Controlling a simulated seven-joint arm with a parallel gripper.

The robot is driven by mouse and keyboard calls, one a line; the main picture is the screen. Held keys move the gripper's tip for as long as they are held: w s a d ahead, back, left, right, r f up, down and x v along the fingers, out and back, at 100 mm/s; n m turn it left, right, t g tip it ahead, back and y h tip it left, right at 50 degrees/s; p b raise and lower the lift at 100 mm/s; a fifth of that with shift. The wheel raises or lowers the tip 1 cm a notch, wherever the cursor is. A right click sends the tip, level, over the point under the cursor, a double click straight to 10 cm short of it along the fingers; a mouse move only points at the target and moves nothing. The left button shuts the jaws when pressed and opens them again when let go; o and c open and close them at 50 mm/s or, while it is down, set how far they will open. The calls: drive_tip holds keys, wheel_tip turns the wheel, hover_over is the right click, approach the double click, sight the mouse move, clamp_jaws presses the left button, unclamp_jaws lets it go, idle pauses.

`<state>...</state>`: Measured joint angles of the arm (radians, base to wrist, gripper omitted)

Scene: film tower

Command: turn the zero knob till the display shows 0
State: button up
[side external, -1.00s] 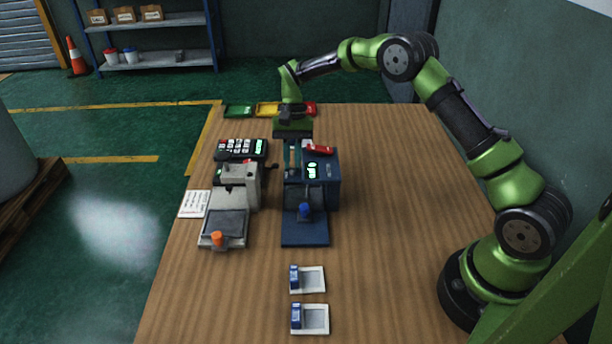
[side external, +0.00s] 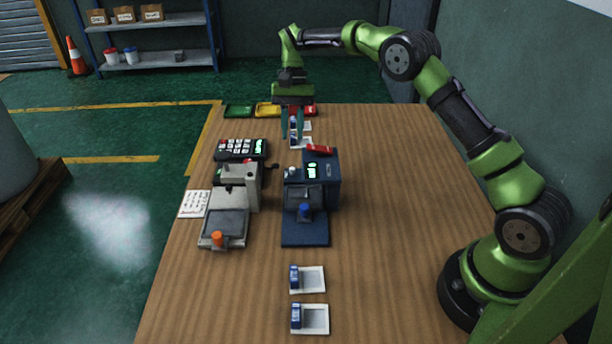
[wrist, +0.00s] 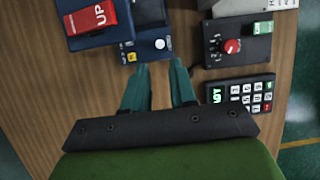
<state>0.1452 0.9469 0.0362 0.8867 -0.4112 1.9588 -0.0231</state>
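The blue gauge (side external: 305,233) stands mid-table with a small lit green display (side external: 312,170), its digits too small to read surely. A small round white knob (side external: 292,171) sits on its panel, left of the display. In the wrist view the white knob (wrist: 160,44) lies just beyond the fingertips; I cannot tell for certain that it is the zero knob. My gripper (side external: 296,140) hangs above and behind the gauge, fingers pointing down. In the wrist view its teal fingers (wrist: 161,66) are apart with nothing between them.
A grey gauge (side external: 225,222) with a red knob (wrist: 231,46) stands at the left. A keypad (side external: 241,149) lies behind it. A red UP tab (wrist: 90,17) is on the blue gauge. White trays with blue blocks (side external: 314,279) lie in front. The table's right side is clear.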

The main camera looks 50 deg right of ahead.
drive_tip(key=shift+v, duration=2.1)
drive_tip(key=s+a+r+n+t, duration=0.1)
drive_tip(key=s+a+r+t, duration=0.1)
drive_tip(key=s, duration=0.7)
drive_tip(key=s+a+r+n+t+h, duration=0.1)
drive_tip(key=s+r+t, duration=0.3)
drive_tip(key=s, duration=0.6)
drive_tip(key=s+a+r+n+t, duration=0.2)
drive_tip(key=s+a+r+t, duration=0.1)
drive_tip(key=s, duration=0.7)
drive_tip(key=shift+s+r+n+t, duration=0.2)
drive_tip(key=shift+r+n+t, duration=0.2)
drive_tip(key=shift+r+t, duration=0.1)
